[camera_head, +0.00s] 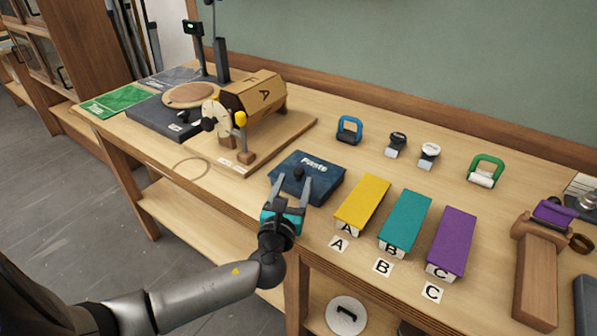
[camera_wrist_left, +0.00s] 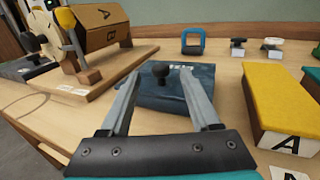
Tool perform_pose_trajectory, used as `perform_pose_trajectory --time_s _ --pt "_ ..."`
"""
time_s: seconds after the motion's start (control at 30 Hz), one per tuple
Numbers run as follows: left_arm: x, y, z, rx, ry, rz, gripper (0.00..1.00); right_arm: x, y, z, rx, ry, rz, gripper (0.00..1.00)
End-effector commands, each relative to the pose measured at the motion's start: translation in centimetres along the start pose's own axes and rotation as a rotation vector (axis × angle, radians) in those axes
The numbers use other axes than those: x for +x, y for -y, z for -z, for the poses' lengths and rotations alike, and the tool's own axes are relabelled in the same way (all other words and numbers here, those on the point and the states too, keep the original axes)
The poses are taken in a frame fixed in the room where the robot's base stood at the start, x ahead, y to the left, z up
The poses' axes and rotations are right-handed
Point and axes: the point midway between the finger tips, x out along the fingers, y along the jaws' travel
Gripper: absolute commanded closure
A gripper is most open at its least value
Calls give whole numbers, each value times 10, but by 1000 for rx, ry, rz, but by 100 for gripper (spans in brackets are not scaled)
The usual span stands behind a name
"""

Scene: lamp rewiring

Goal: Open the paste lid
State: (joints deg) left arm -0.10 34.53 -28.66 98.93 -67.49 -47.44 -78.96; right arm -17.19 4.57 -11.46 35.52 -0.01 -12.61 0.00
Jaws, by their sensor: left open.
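The paste box (camera_head: 322,186) is a dark blue box with "Paste" lettered on its lid (camera_head: 318,164) and a dark round knob (camera_head: 298,173). It sits near the front edge of the table, and the lid looks closed. My left gripper (camera_head: 291,186) is open, with its two fingers reaching over the box on either side of the knob. In the left wrist view the knob (camera_wrist_left: 160,70) stands between and beyond the fingertips (camera_wrist_left: 161,84), with no visible contact. My right gripper is not in view.
Yellow (camera_head: 363,202), teal (camera_head: 405,221) and purple (camera_head: 452,240) boxes marked A, B and C stand right of the paste box. A wooden stand with a cardboard lamp body (camera_head: 255,93) is to the left. Blue (camera_head: 349,129) and green (camera_head: 487,167) handled tools stand behind.

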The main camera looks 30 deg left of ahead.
Motion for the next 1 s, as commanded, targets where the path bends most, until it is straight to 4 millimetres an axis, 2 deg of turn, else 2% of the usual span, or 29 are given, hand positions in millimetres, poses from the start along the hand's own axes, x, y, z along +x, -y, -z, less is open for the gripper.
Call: perform_pose_trajectory --time_s 0.1,0.3,0.5,0.77,1.0 --pt "21 0 0 0 3 -1 37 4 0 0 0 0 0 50" --pt "44 0 1 -1 1 -1 37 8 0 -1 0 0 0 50" --pt "54 0 0 -2 -1 0 37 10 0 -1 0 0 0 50" --pt "54 0 0 -2 -1 0 37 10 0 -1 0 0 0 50" --pt "54 0 0 -2 -1 -1 63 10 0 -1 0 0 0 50"
